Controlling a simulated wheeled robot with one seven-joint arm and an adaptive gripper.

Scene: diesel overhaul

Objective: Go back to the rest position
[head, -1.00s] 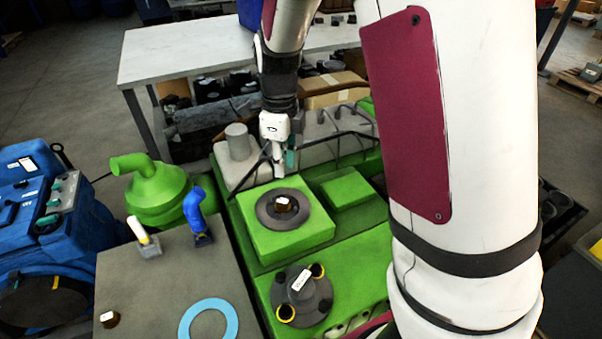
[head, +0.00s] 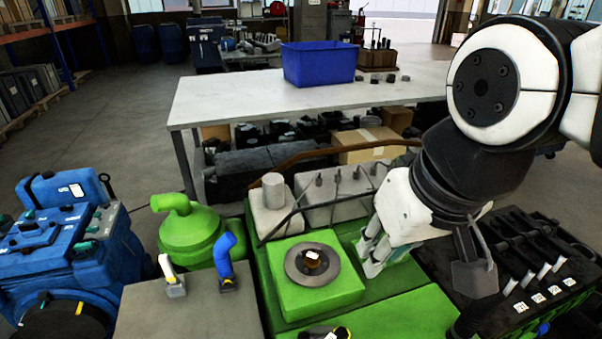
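My gripper (head: 371,258) hangs at the right of the green engine block (head: 318,296), fingers pointing down and to the left. No object shows between its fingers, but they overlap in this view, so their opening is unclear. The gripper is beside the raised green housing, to the right of the dark round flange (head: 313,265) with a small brown-and-white part (head: 312,258) at its centre. My arm comes in from the upper right.
A grey bench (head: 188,318) at front left carries a blue-handled tool (head: 224,255) and a white-handled one (head: 168,272). A black tool tray (head: 530,262) lies at right. Behind stands a pale table (head: 230,100) with a blue bin (head: 319,63).

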